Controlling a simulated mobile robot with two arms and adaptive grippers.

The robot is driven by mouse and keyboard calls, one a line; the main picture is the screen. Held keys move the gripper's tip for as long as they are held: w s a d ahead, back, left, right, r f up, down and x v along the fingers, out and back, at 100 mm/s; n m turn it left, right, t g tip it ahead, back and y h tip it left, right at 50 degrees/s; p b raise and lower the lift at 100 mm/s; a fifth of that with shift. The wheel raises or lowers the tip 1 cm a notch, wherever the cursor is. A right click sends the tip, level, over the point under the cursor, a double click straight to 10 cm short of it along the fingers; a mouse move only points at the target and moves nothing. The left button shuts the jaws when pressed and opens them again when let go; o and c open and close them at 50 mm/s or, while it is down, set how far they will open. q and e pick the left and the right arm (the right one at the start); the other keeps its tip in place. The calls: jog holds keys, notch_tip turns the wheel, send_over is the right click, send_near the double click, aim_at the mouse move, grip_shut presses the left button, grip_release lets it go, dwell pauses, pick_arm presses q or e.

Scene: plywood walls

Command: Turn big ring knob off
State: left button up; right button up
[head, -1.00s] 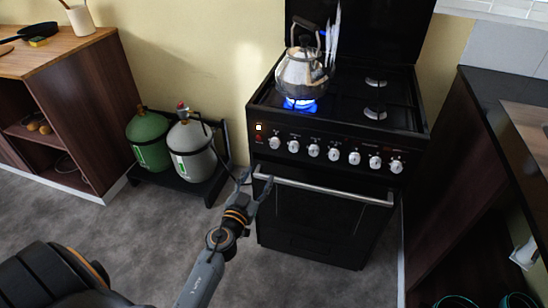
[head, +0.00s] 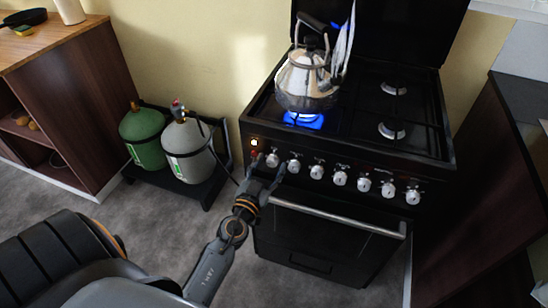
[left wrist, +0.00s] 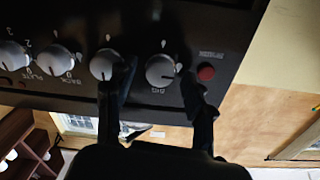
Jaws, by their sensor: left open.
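The big ring knob (head: 272,160) is the leftmost silver knob on the black stove's front panel. In the left wrist view, this knob (left wrist: 160,69) has the label "BIG" beside it. My left gripper (head: 268,172) is open at the panel. In the left wrist view, the fingers of the left gripper (left wrist: 155,87) lie on either side of the knob; I cannot tell whether they touch it. One finger partly covers the neighbouring knob (left wrist: 102,65). A blue flame (head: 303,120) burns under the kettle (head: 305,82). My right gripper is not in view.
More silver knobs (head: 340,178) line the panel to the right. The oven handle (head: 340,217) runs below. A red button (left wrist: 206,72) is close to one left finger. Green (head: 142,132) and grey (head: 190,147) gas bottles stand left of the stove.

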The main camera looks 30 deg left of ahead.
pick_arm(q)
jog(key=shift+r, duration=0.1)
jog(key=shift+c, duration=0.8)
grip_shut()
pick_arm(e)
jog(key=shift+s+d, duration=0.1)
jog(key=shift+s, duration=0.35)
